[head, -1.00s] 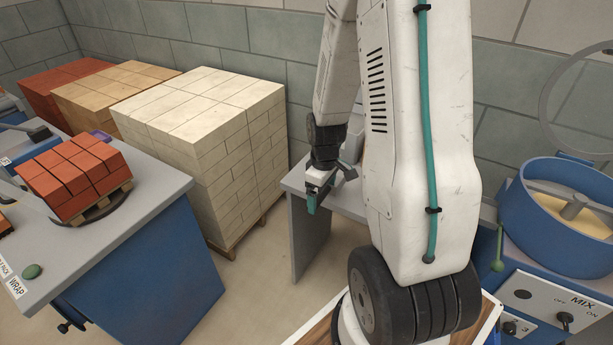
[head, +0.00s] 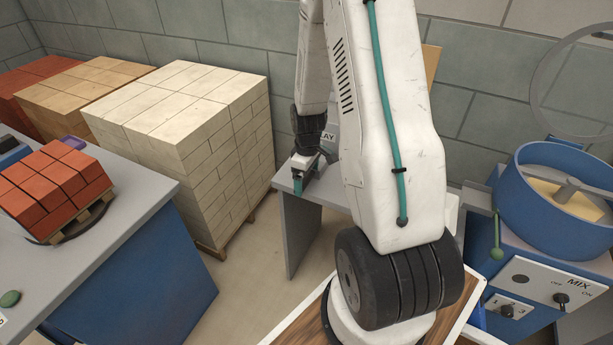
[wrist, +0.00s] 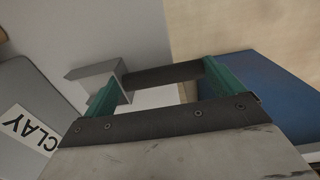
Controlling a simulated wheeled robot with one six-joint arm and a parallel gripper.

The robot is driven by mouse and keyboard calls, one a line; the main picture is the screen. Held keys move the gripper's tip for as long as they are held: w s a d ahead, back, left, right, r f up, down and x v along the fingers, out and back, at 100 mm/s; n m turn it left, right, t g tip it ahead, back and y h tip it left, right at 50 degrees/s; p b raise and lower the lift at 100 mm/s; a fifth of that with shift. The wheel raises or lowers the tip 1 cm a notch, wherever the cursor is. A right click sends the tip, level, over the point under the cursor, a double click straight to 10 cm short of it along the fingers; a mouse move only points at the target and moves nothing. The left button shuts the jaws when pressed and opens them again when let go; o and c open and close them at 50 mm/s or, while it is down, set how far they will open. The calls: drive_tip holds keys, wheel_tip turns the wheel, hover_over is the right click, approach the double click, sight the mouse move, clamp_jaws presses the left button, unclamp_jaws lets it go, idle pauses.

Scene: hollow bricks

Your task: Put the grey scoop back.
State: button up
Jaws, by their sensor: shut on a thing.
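My gripper (head: 300,180) hangs from the arm over the left end of a grey table (head: 296,206) in the head view. In the wrist view its two teal fingers (wrist: 163,85) stand apart, with a dark bar between them. A light grey, bent piece of the grey scoop (wrist: 97,72) shows beside the left finger. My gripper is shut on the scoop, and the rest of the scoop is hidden. In the head view the scoop is hard to make out beside my arm.
A CLAY label (wrist: 28,128) lies at the left of the wrist view. A blue mixer (head: 560,200) stands at right. Pale stacked bricks (head: 190,130) stand left of the grey table. A blue bench (head: 140,265) with red bricks (head: 50,185) is at far left. Floor shows between.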

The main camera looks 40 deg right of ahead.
drive_tip(key=o, duration=0.6)
drive_tip(key=shift+f, duration=0.15)
drive_tip(key=s+a+r, duration=0.1)
drive_tip(key=a+r, duration=0.2)
drive_tip(key=r, duration=0.7)
drive_tip(key=a+r, duration=0.3)
drive_tip(key=r, duration=0.7)
drive_tip(key=s+a+r+m, duration=0.2)
drive_tip(key=s+a+r, duration=0.4)
drive_tip(key=s+a, duration=0.2)
drive_tip(key=s+a+r+m+t, duration=0.1)
drive_tip(key=s+a+r+m, duration=0.1)
drive_tip(key=s+a+r, duration=0.5)
drive_tip(key=s+a, duration=0.1)
drive_tip(key=s, duration=0.3)
drive_tip(key=shift+a, duration=0.2)
